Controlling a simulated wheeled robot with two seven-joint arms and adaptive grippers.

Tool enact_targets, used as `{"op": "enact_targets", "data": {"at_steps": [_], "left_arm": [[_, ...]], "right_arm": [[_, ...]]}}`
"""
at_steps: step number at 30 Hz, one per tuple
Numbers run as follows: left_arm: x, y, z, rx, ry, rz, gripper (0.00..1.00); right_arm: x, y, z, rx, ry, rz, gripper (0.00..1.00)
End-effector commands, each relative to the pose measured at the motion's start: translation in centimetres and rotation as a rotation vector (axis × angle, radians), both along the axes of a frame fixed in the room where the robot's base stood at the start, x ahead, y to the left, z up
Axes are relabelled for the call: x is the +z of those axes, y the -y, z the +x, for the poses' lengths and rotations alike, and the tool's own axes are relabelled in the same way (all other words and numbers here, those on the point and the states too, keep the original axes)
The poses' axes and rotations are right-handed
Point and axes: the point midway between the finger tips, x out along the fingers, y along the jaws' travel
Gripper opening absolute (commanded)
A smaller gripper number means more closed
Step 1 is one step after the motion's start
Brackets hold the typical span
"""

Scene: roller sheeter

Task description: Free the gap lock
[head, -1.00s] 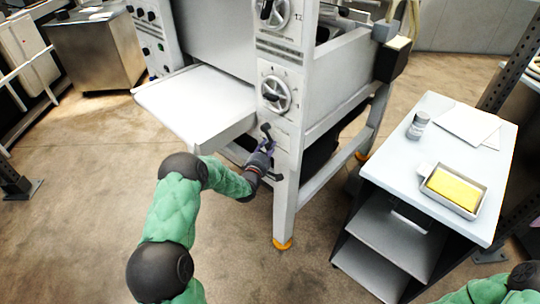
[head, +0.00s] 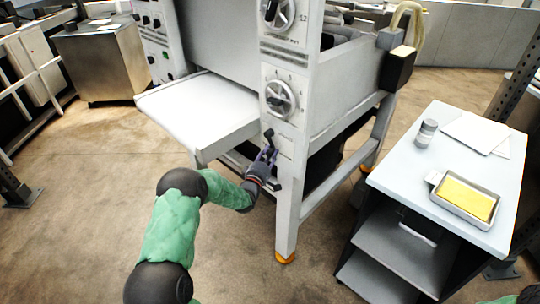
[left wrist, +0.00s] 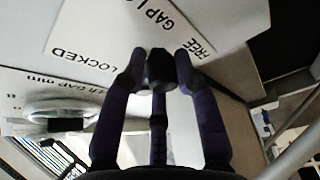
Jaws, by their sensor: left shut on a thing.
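The gap lock's black knob (left wrist: 160,68) sits between my left gripper's fingers in the left wrist view. Around it is a white label plate (left wrist: 112,35) reading "GAP LOCK", with "LOCKED" to the left and "FREE" to the right, upside down. In the head view the black lock lever (head: 268,134) is on the machine's front post, below the lower dial. My left gripper (head: 267,150) is at the lever, its dark fingers shut on the knob. The fingers hide part of the lock. My right gripper is out of view.
The roller sheeter's lower dial (head: 280,98) is just above the lock, and a white feed table (head: 200,110) juts out left of it. A grey cart (head: 400,180) with a yellow block in a tray (head: 465,197) stands at right. Open floor lies in front.

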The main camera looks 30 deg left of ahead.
Motion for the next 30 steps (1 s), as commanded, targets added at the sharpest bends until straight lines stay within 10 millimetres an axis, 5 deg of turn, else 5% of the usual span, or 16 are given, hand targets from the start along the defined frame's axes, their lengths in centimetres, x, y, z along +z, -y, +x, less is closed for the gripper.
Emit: {"op": "enact_targets", "data": {"at_steps": [1, 2, 3, 19, 30], "left_arm": [[-0.5, -0.5, -0.2, 0.011, -0.011, -0.006, 0.00], [-0.5, -0.5, -0.2, 0.012, -0.010, -0.006, 0.39], [-0.5, -0.5, -0.2, 0.012, -0.010, -0.007, 0.50], [-0.3, -0.1, -0.9, 0.005, -0.003, -0.003, 0.50], [-1.0, 0.8, -7.6, 0.007, -0.006, -0.005, 0.50]], "right_arm": [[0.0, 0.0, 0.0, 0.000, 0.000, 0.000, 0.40], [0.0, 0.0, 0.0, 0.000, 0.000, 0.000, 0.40], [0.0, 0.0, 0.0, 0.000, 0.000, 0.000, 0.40], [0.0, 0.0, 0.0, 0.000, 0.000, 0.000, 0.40], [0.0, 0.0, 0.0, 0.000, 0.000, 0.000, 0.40]]}}
